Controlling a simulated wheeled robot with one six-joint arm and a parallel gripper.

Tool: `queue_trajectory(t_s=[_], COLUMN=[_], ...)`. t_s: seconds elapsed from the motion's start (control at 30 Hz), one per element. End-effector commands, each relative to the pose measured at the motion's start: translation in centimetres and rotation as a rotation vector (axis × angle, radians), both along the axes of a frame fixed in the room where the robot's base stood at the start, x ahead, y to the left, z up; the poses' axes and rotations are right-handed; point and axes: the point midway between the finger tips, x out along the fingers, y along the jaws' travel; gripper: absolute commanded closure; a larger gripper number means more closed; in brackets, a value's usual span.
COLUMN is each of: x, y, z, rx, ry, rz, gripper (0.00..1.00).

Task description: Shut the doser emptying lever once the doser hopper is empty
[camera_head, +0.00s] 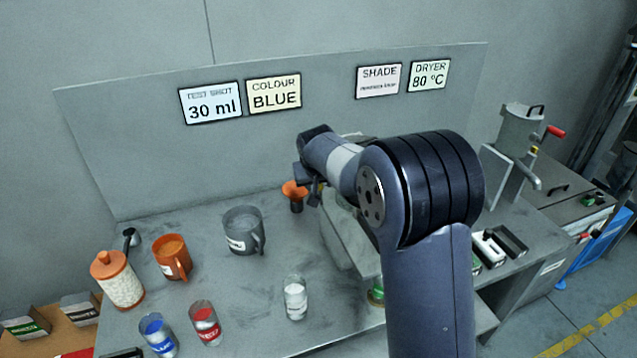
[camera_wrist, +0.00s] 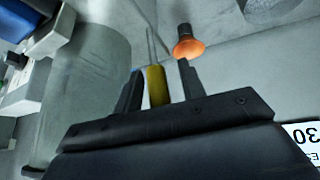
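In the wrist view my gripper (camera_wrist: 160,68) is open. Its two dark fingers stand on either side of a yellow grip (camera_wrist: 156,86) on a thin metal rod, with a visible gap on the right. I cannot tell whether the grip is the doser emptying lever. A large grey cylindrical body (camera_wrist: 85,95), perhaps part of the doser, stands to the left. In the head view my gripper (camera_head: 308,183) is near an orange funnel-like cup (camera_head: 295,193), beside a grey machine (camera_head: 345,235) mostly hidden by my arm. The inside of any hopper is not visible.
The bench holds an orange mug (camera_head: 172,258), a grey jug (camera_head: 243,232), an orange-lidded jar (camera_head: 117,280), a blue-labelled glass (camera_head: 157,335), a red-labelled glass (camera_head: 206,323) and a clear glass (camera_head: 295,298). A red-handled metal device (camera_head: 515,145) stands at right. A panel with signs (camera_head: 130,140) rises behind.

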Motion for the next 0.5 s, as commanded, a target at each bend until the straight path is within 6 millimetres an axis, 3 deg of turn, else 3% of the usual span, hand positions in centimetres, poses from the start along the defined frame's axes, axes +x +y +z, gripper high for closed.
queue_trajectory(t_s=[0.27,0.5], x=[-0.7,-3.0], y=[0.0,0.2], z=[1.1,4.7], rx=[0.001,0.001], ry=[-0.003,-0.004], rz=[-0.001,0.001], gripper=[0.61,0.61])
